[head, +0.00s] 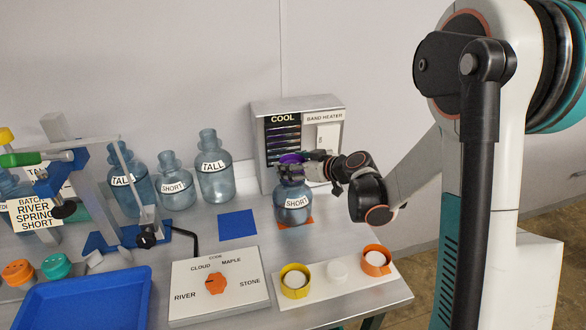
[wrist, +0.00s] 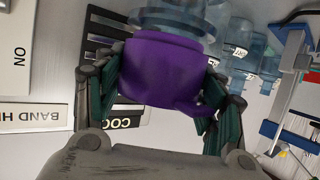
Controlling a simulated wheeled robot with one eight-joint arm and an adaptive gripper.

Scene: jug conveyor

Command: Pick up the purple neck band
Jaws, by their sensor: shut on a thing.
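The purple neck band (head: 291,158) shows at the top of a blue jug (head: 292,207) labelled SHORT. This jug stands upright on an orange square (head: 310,222) in front of the band heater. My gripper (head: 300,171) reaches in from the right at the jug's neck. In the wrist view the purple band (wrist: 160,70), with a small tab at its lower right, sits between my two dark fingers (wrist: 163,88), which are closed on it. I cannot tell whether the band still surrounds the neck.
The band heater (head: 300,105) with a COOL label stands behind the jug. Two TALL jugs and a SHORT jug (head: 176,188) stand to the left. In front are a dial board (head: 245,297) and a white tray (head: 325,287) with yellow and orange rings. A blue square (head: 237,224) is bare.

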